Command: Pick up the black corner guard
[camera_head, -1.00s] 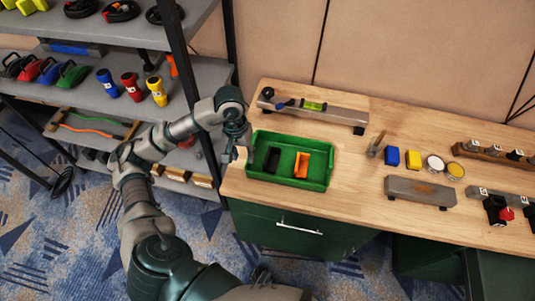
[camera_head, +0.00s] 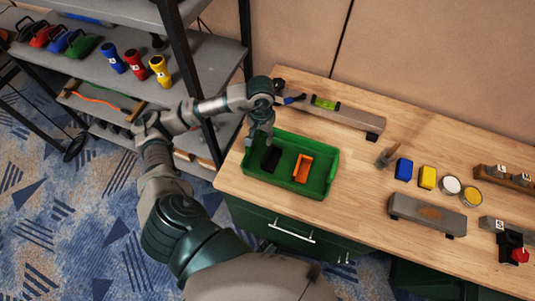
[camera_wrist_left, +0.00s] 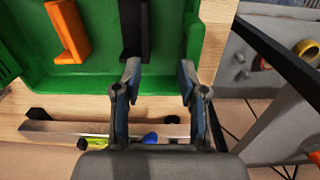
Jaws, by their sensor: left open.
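The black corner guard (camera_head: 271,159) lies in the left part of a green tray (camera_head: 318,186) on the wooden bench. An orange corner guard (camera_head: 302,168) lies to its right in the same tray. My left gripper (camera_head: 262,142) is above the tray's back left edge, close to the black guard. In the left wrist view, my left gripper (camera_wrist_left: 160,78) is open and empty, its fingertips at the tray's rim. The black guard (camera_wrist_left: 134,30) is just beyond the tips, nearer the left finger. My right gripper is not in view.
A long grey block with a green level (camera_head: 325,103) lies behind the tray. A blue block (camera_head: 404,169), a yellow block (camera_head: 427,177) and round tins (camera_head: 451,185) stand to the right. A shelf (camera_head: 205,70) with torches stands left. Bare bench lies right of the tray.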

